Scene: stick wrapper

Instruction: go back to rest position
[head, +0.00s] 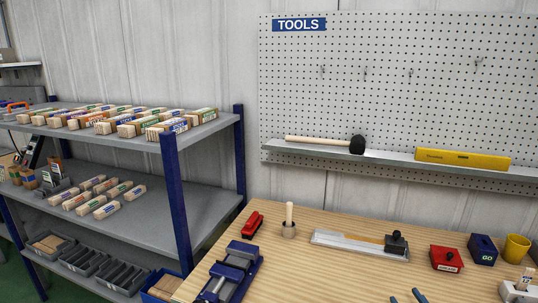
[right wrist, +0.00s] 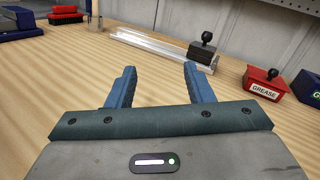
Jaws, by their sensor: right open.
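My right gripper (right wrist: 160,78) is open and empty above the wooden workbench (right wrist: 40,100). Its two blue fingertips (head: 407,298) just show at the bottom edge of the head view. Nothing is between the fingers, and they appear apart from everything on the bench. My left gripper is not in either view.
On the bench are a blue vise (head: 232,270), a red brush (head: 252,224), a metal rail with a black-knobbed block (head: 396,242), a red GREASE box (head: 446,259), a blue GO box (head: 482,249) and a yellow cup (head: 516,247). A shelf of wrapped stick bundles (head: 110,118) stands left.

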